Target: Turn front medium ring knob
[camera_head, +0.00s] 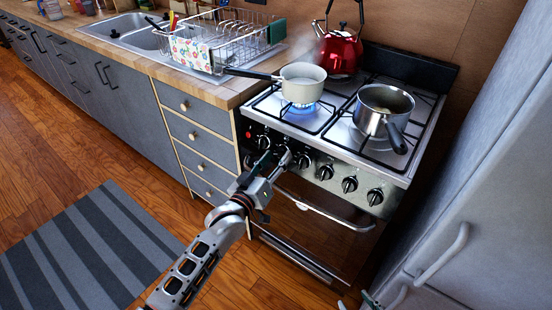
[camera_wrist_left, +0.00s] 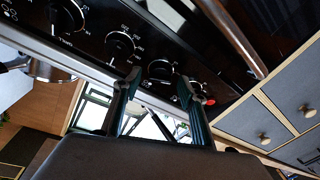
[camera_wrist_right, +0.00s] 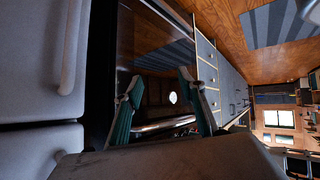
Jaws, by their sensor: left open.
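The stove's front panel (camera_head: 318,155) carries a row of black knobs with white markings. My left gripper (camera_head: 274,160) is at the left part of this row, fingers pointing at the panel. In the left wrist view its fingertips (camera_wrist_left: 159,84) are apart, and one knob (camera_wrist_left: 160,68) shows in the gap between them; I cannot tell whether they touch it. A second knob (camera_wrist_left: 120,42) is just beside the gap. Which knob serves the front medium ring is not readable. My right gripper (camera_wrist_right: 160,83) is open and empty, low in front of the oven and fridge.
A cream pot (camera_head: 303,84) steams over a lit blue flame, its handle pointing left. A steel pot (camera_head: 383,110) and a red kettle (camera_head: 340,52) also stand on the stove. The oven handle (camera_head: 325,212) projects below the knobs. The fridge (camera_head: 470,180) bounds the right.

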